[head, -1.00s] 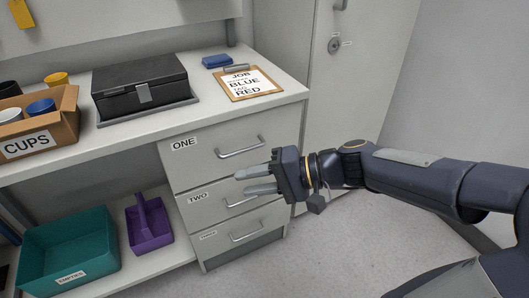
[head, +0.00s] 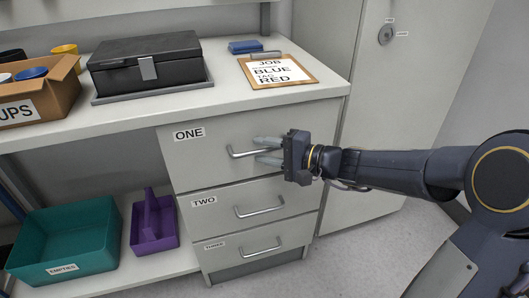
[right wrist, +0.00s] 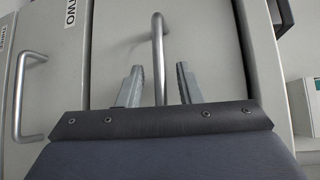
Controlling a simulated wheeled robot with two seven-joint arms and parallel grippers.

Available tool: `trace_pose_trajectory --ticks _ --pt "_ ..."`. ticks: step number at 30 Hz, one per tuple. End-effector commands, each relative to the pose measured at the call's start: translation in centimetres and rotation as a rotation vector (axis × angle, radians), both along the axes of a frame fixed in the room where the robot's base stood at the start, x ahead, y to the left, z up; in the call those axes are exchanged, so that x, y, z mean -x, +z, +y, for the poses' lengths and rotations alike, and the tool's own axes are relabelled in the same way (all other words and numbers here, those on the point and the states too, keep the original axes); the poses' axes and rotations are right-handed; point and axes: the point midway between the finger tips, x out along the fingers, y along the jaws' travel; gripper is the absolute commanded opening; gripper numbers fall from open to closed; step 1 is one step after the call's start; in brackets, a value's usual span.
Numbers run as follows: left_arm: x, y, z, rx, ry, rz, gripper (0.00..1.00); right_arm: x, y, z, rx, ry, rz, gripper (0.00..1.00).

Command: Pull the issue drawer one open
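The issue drawer one (head: 205,160) is the top drawer, labelled ONE, in the grey unit under the counter, and its front looks flush and shut. Its metal bar handle (head: 240,154) runs across the front. My right gripper (head: 263,150) is at the handle's right part, fingers pointing left. In the right wrist view, the handle (right wrist: 158,45) lies between the two open fingers (right wrist: 158,68), with a gap showing on each side. The handle's right end is hidden by the gripper in the head view. My left gripper is out of view.
Drawers TWO (head: 225,207) and THREE (head: 215,260) are below, both shut. A clipboard (head: 307,79), a black box (head: 115,75) and a cup carton (head: 50,100) stand on the counter. A teal bin (head: 95,225) and purple caddy (head: 167,238) are lower left. Floor at right is clear.

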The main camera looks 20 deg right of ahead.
Motion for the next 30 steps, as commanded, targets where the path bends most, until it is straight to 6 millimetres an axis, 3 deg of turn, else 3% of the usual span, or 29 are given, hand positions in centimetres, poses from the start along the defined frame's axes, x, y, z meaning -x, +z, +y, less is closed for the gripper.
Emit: trace_pose_trajectory --ticks 9,17,30 --pt "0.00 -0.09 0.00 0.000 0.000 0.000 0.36 -0.29 0.01 0.33 0.000 0.000 -0.001 0.32" --pt "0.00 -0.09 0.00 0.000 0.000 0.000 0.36 -0.26 -0.01 0.31 0.000 0.000 -0.001 0.00" --pt "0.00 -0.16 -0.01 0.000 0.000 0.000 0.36 -0.18 -0.03 0.00 0.000 -0.001 -0.001 0.00"
